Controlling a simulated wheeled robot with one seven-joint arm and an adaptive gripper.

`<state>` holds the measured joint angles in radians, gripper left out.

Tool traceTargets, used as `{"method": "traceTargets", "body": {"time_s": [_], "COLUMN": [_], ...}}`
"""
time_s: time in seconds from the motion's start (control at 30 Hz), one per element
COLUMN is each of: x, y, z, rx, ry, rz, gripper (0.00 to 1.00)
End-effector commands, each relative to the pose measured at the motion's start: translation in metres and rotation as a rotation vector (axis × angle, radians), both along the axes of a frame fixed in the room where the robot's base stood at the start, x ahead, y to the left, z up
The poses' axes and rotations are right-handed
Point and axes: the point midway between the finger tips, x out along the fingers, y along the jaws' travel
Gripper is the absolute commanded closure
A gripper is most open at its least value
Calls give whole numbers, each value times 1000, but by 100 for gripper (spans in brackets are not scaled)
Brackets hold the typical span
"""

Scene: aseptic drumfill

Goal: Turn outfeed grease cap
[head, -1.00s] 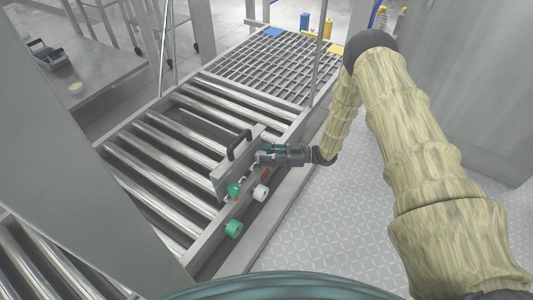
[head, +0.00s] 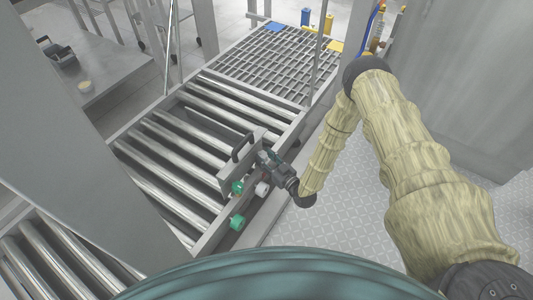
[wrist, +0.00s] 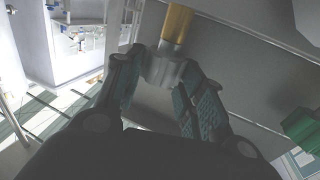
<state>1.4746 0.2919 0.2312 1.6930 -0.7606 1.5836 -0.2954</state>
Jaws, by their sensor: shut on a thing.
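The outfeed grease cap is most likely the grey ribbed cap (wrist: 163,68) on a yellow-brown stem (wrist: 176,24) in the wrist view. My gripper (wrist: 160,72) is shut on this cap, with one finger on each side of it. In the head view my gripper (head: 266,160) is at the side rail of the roller conveyor, by a plate with a black handle (head: 242,146). There the cap is hidden by the gripper.
Two green knobs (head: 237,187) (head: 237,222) and a white knob (head: 262,188) stick out of the conveyor side close below my gripper. A green part (wrist: 302,127) shows at the wrist view's right. The conveyor rollers (head: 160,190) lie left; patterned floor (head: 350,200) is clear at right.

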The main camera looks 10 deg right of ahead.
Motion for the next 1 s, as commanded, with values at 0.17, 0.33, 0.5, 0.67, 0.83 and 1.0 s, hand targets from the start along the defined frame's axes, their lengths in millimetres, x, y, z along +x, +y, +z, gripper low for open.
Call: {"method": "traceTargets", "body": {"time_s": [0.17, 0.33, 0.5, 0.67, 0.83, 1.0], "x": [-4, -4, -4, -4, -3, -3], "y": [5, 8, 10, 11, 11, 11], "z": [2, 1, 1, 0, 0, 0], "rx": [2, 1, 2, 1, 1, 0], "ry": [4, 4, 2, 1, 1, 0], "rz": [-157, -287, -387, -448, -483, -494], "gripper": [85, 85, 85, 85, 85, 85]}}
